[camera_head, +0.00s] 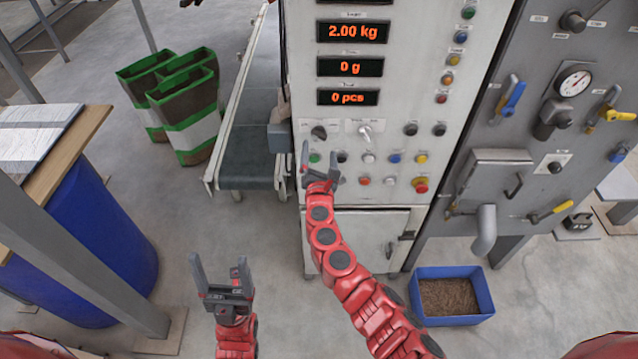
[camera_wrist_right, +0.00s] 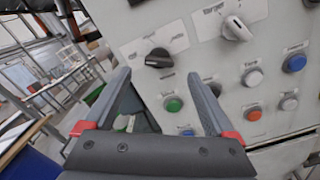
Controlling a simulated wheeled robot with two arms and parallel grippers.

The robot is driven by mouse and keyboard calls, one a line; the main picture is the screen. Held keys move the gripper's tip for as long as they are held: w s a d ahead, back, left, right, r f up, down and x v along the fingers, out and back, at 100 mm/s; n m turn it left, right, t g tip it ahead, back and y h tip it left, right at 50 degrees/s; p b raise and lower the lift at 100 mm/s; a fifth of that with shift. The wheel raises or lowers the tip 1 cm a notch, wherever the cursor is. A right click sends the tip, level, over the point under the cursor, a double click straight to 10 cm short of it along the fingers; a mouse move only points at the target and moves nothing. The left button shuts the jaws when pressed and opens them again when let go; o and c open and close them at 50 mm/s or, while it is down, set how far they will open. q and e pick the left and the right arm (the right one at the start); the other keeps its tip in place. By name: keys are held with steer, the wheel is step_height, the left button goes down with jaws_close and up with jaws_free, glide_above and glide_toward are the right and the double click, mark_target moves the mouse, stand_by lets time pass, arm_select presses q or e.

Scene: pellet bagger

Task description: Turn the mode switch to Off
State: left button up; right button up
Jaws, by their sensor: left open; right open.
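A black rotary knob (camera_head: 319,132), which looks like the mode switch, sits at the upper left of the control panel. In the right wrist view this knob (camera_wrist_right: 159,57) lies just beyond my fingertips, with its bar roughly level; its label is too blurred to read. My right gripper (camera_head: 320,158) is open and empty in front of the panel, a little below the knob. In the right wrist view its fingers (camera_wrist_right: 158,80) are spread apart and do not visibly touch the knob. My left gripper (camera_head: 219,268) is open and empty, low over the floor, away from the panel.
A pale rotary knob (camera_wrist_right: 236,29) is right of the black one. Below are several push buttons, including a green one (camera_wrist_right: 173,104), and a red emergency stop (camera_head: 421,186). A grey box (camera_head: 280,136) juts out left of the panel. A conveyor (camera_head: 245,150) stands left.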

steer(key=s+b, duration=0.2)
steer(key=s, duration=1)
steer(key=shift+b, duration=0.35)
steer(key=shift+a+f, duration=0.1)
steer(key=shift+f, duration=0.05)
